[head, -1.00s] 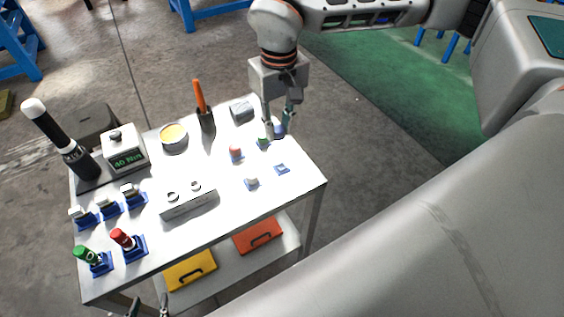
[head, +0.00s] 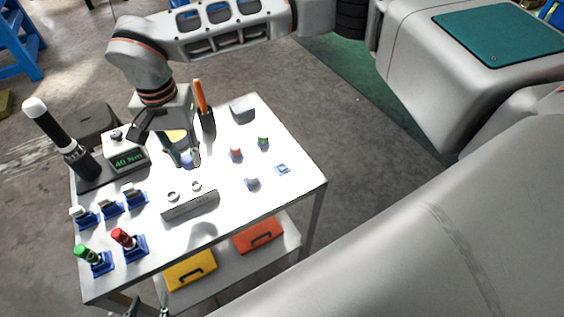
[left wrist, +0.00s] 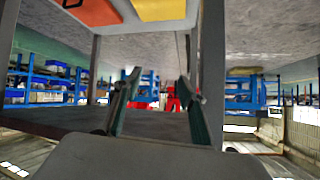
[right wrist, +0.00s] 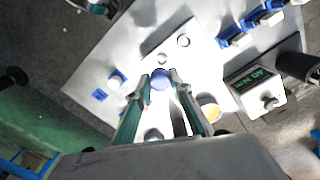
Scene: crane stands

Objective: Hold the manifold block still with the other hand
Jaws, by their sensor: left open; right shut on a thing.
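The manifold block (head: 190,203), a pale bar with two round ports on top, lies on the white cart top; it also shows in the right wrist view (right wrist: 173,48). My right gripper (head: 185,162) is shut on a small blue cap (right wrist: 161,80) and holds it above the cart, behind the block and apart from it. My left gripper (head: 148,308) is open and empty, low at the cart's front edge. In the left wrist view its fingers (left wrist: 155,88) are spread, with nothing between them. It does not touch the block.
Red (head: 236,153), green (head: 263,141) and white (head: 252,181) caps stand right of the block. Blue holders with parts line the left, including a red-topped one (head: 122,238). A torque display (head: 126,155) and an orange-handled tool (head: 201,98) stand behind. Yellow (head: 190,270) and orange (head: 258,236) cases lie below.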

